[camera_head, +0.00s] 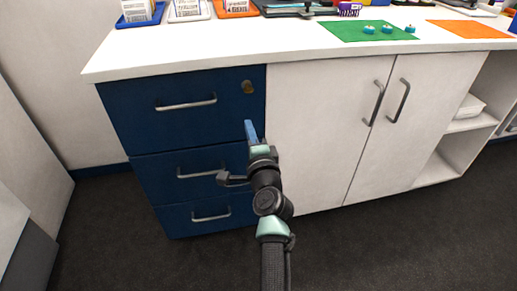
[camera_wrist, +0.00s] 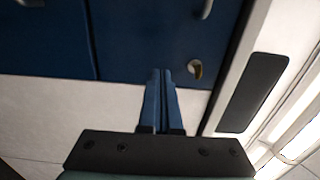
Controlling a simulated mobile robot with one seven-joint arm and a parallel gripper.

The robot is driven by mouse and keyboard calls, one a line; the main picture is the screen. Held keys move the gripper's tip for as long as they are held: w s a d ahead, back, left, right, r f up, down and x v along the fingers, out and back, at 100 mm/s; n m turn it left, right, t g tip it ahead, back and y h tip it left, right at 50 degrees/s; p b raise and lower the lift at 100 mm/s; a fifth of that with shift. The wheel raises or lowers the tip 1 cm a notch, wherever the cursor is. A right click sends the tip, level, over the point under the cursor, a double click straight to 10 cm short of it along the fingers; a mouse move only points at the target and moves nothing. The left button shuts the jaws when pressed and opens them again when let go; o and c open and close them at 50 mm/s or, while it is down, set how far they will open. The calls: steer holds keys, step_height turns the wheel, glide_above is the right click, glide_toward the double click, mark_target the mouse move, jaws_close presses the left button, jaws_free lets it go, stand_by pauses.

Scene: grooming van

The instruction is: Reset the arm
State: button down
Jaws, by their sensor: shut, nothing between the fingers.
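My gripper (camera_head: 248,124) is in front of the blue drawer unit, near the right edge of the top drawer (camera_head: 150,108). Its blue fingers are together and hold nothing. In the wrist view my gripper (camera_wrist: 161,72) points at the blue drawer front (camera_wrist: 140,35), with the round lock (camera_wrist: 195,69) just right of the fingertips. In the head view the lock (camera_head: 247,87) sits above the fingertips. I cannot tell whether the fingertips touch the front. My arm reaches up from the bottom of the head view, partly hiding the lower drawers' right side.
All three drawers look closed, each with a bar handle (camera_head: 186,103). White cabinet doors (camera_head: 320,130) are closed to the right, beside open shelves (camera_head: 470,123). The white countertop (camera_head: 210,50) holds trays, a green mat (camera_head: 340,32) and an orange mat (camera_head: 470,29). Dark floor (camera_head: 110,240) is clear.

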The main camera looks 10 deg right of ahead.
steer(key=s+p, duration=0.2)
steer(key=s, duration=0.5)
steer(key=s+a+r+n+t+y, duration=0.1)
steer(key=a+r+n, duration=0.25)
steer(key=r, duration=0.55)
steer(key=s+a+r+n+t+y, duration=0.15)
steer(key=r+n, duration=0.25)
steer(key=r, duration=0.6)
steer(key=s+a+r+n+t, duration=0.1)
steer(key=a+r+n+t, duration=0.2)
steer(key=r, duration=0.6)
steer(key=s+a+r+n+t+h, duration=0.3)
steer(key=s+r+n, duration=0.5)
steer(key=s+r, duration=1.15)
step_height(320, 180, up, 33)
steer(key=w+p, duration=0.1)
steer(key=p, duration=3.2)
steer(key=shift+w+d+r+t, duration=0.15)
steer(key=shift+d+t, duration=0.25)
steer(key=shift+t, duration=0.05)
